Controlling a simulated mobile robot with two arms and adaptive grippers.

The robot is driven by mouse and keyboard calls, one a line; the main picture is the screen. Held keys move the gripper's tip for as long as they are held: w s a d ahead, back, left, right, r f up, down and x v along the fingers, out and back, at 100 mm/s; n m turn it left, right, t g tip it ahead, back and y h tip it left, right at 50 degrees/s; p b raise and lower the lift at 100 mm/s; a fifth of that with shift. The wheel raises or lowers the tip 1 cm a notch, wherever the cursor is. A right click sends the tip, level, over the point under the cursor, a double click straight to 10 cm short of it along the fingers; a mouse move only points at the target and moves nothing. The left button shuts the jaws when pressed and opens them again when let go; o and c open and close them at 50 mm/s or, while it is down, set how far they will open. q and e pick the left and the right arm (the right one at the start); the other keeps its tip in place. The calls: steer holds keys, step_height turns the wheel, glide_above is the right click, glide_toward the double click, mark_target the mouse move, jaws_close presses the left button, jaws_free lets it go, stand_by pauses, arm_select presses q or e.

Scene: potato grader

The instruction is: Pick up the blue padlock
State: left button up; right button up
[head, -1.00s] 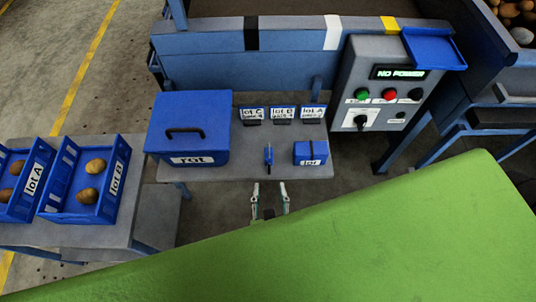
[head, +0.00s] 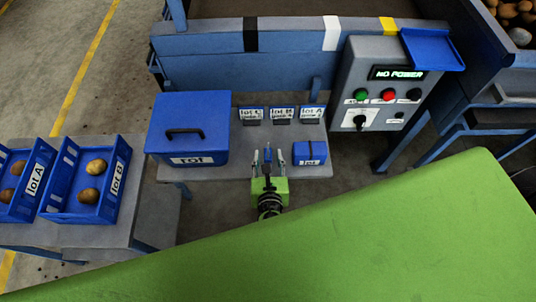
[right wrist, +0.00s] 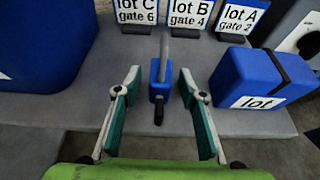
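The blue padlock (head: 267,154) stands on the grey shelf, near its front edge. In the right wrist view the padlock (right wrist: 155,72) shows a small blue body with a grey bar above and a black piece low at its front. My right gripper (head: 268,160) is open, with one finger on each side of the padlock. In the right wrist view gaps show between the padlock and both fingers of the right gripper (right wrist: 160,88), so it holds nothing. My left gripper is not in view.
A blue lidded box (head: 208,122) stands left of the padlock, and a small blue lot box (head: 310,153) stands close on its right. Lot signs (head: 282,115) stand behind. A control panel (head: 385,90) is at the right. Potato crates (head: 114,190) are at the far left.

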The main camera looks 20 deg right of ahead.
steer(key=shift+w, duration=0.2)
jaws_close()
steer(key=shift+r, duration=0.1)
steer(key=shift+r+p, duration=0.45)
steer(key=shift+p, duration=0.2)
steer(key=r+p, duration=0.1)
steer(key=p, duration=0.1)
steer(key=r+p, duration=0.1)
steer(key=r, duration=0.1)
steer(key=shift+s+d+r+p, duration=0.15)
steer(key=shift+s+p, duration=0.05)
steer(key=shift+p, duration=0.15)
steer(key=s+d+r+p, duration=0.8)
steer(key=s+p, duration=0.1)
steer(key=s, duration=0.2)
steer(key=shift+r, duration=0.3)
